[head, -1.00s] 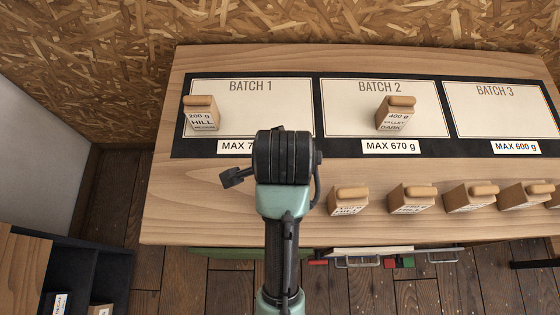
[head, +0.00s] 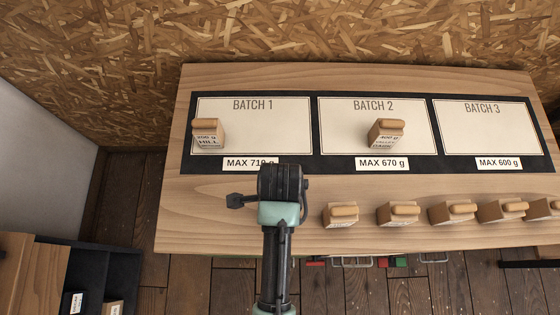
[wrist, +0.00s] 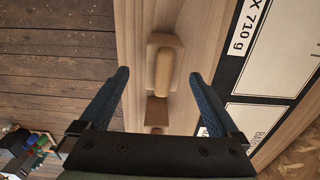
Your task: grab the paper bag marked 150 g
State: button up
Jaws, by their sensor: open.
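Several tan paper bags with rolled tops stand in a row along the front of the table; their weight labels are too small or turned away to read, so I cannot tell which is marked 150 g. The leftmost of the row (head: 341,215) is just right of my arm in the head view. In the wrist view, my gripper (wrist: 158,76) is open and empty, its two blue fingers on either side of a bag (wrist: 166,68), which seems to lie ahead of the fingertips. A second bag (wrist: 157,112) shows between the fingers.
The table (head: 225,205) bears a dark mat with fields BATCH 1, BATCH 2 and BATCH 3. A 200 g bag (head: 208,134) stands on BATCH 1 and a 400 g bag (head: 385,133) on BATCH 2. BATCH 3 (head: 485,130) is empty. A dark shelf (head: 90,255) stands at lower left.

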jog(key=shift+w+f+p, duration=0.15)
jog(key=shift+f+p, duration=0.2)
jog(key=shift+f, duration=1.05)
jog(key=shift+w+f+p, duration=0.1)
jog(key=shift+f+p, duration=0.2)
jog(key=shift+f, duration=1.1)
grip_shut()
